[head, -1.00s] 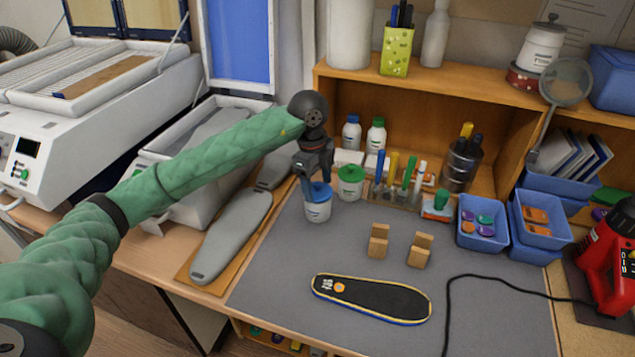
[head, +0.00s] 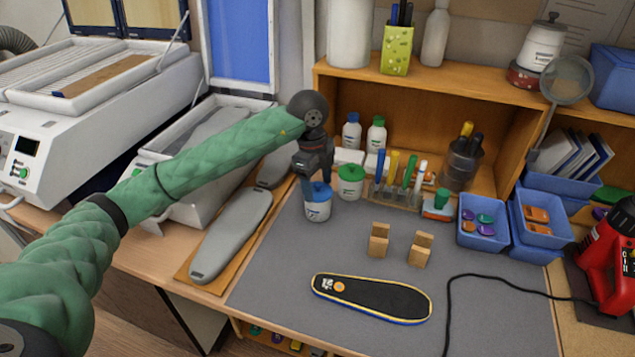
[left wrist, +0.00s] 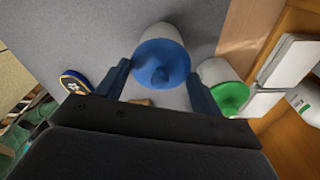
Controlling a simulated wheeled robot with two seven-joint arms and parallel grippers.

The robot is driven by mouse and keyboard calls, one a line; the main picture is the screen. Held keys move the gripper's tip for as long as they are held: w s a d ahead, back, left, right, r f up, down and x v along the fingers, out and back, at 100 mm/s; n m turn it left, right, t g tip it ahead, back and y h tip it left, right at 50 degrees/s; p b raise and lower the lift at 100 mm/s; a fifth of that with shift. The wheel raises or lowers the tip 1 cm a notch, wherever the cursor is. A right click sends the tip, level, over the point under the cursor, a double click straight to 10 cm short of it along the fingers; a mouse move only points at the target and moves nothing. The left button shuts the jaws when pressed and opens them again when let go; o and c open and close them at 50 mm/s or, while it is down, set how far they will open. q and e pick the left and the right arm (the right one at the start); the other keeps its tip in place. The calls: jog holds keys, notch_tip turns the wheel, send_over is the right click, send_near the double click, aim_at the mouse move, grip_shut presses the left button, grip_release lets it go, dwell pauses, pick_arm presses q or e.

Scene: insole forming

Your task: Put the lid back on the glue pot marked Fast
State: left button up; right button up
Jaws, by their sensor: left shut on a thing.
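A white glue pot (head: 317,212) with a blue lid (head: 318,191) stands at the back left of the grey mat; its label is too small to read. The lid sits on the pot's top, and its knob shows in the left wrist view (left wrist: 160,72). My left gripper (head: 317,181) is over this pot, its fingers on either side of the blue lid, shut on it. A second white pot with a green lid (head: 351,174) stands just to the right, also in the left wrist view (left wrist: 229,97). My right gripper is not in view.
A rack of coloured tools (head: 397,195) stands right of the green-lidded pot. Two wooden blocks (head: 379,240) and a dark insole (head: 371,298) lie on the mat in front. A grey insole form (head: 232,236) lies to the left. The mat's front left is clear.

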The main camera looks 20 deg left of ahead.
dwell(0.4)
pick_arm(q)
jog(key=o, duration=1)
jog(key=shift+o, duration=1)
jog(key=shift+r+p, duration=1.6)
jog(key=shift+r, duration=1.85)
jog(key=shift+c, duration=0.4)
grip_shut()
